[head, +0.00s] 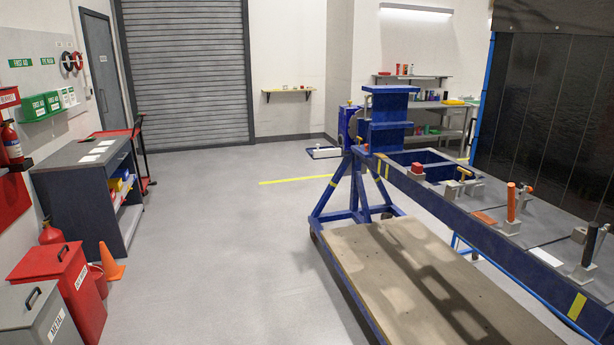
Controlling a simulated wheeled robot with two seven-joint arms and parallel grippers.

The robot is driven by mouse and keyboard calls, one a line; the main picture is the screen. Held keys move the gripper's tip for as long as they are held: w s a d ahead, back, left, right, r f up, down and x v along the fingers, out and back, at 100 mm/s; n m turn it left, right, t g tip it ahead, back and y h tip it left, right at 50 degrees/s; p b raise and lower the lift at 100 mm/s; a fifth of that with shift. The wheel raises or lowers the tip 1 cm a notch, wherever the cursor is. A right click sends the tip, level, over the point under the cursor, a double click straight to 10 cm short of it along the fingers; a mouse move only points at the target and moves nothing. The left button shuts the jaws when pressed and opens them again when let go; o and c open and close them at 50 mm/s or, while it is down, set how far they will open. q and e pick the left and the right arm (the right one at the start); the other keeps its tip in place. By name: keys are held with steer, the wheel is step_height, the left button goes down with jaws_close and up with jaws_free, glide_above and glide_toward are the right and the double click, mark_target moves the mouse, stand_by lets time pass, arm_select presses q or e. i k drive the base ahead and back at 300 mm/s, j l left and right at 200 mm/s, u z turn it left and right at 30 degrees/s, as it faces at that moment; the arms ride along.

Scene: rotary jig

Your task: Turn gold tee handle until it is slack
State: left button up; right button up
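A small gold T-shaped handle (466,173) stands on the far part of the blue jig frame (440,195), beside grey clamp blocks. It is small in the head view, and I cannot tell whether it is tight or slack. Neither of my grippers is in view.
An upright orange handle (511,203) and a red block (417,168) are also on the jig. A wooden platform (400,265) lies low along its near side. A grey cabinet (85,190), red bin (55,280) and orange cone (111,263) stand left. The middle floor is clear.

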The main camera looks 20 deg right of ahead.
mark_target(464, 171)
steer(key=i+z, duration=0.15)
steer(key=i, duration=0.7)
steer(key=i+j+z, duration=0.15)
steer(key=i, duration=0.65)
